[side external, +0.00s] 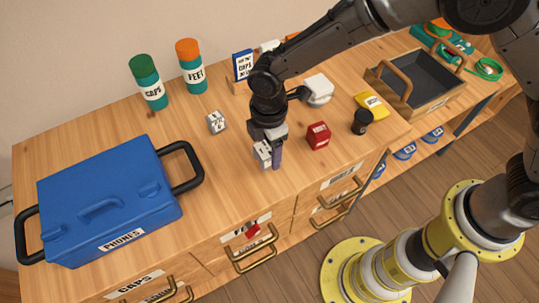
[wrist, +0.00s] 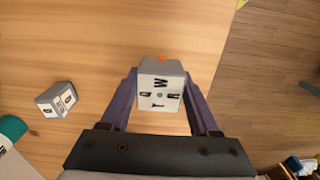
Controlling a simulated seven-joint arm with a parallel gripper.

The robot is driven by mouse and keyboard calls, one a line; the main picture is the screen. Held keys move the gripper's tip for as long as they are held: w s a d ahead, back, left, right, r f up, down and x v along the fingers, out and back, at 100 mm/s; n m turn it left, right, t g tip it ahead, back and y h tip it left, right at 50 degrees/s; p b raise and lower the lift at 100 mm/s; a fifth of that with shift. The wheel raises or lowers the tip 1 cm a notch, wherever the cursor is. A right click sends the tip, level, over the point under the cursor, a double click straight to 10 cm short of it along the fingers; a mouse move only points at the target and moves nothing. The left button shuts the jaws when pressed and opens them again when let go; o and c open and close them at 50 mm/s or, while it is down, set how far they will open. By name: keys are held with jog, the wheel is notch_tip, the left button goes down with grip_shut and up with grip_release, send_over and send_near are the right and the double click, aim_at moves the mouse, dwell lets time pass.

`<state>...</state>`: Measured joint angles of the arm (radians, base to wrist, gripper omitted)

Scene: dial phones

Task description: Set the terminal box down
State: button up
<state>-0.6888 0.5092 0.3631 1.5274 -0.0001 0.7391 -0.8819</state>
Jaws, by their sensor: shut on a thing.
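The terminal box, which I take to be the small pale box with black letters (wrist: 160,92), is between my fingers in the wrist view. It also shows in the side view (side external: 262,152). My gripper (side external: 269,160) is shut on it, with one purple finger on each side. It is low over the front part of the wooden top (side external: 225,180); I cannot tell whether the box touches the wood. A similar pale box with dark marks (side external: 216,122) sits apart, behind and to the left, and shows at left in the wrist view (wrist: 57,99).
A blue case marked PHONES (side external: 110,200) stands at the left. A red box (side external: 318,135), a black jar (side external: 362,122) and a yellow packet (side external: 371,105) lie to the right. CAPS (side external: 148,82) and FEET (side external: 191,67) canisters stand behind. The drawer-side edge is close in front.

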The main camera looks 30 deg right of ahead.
jog(key=shift+f, duration=1.3)
jog(key=shift+d+f, duration=0.1)
jog(key=o, duration=1.4)
notch_tip(320, 180, up, 12)
jog(key=shift+r, duration=0.1)
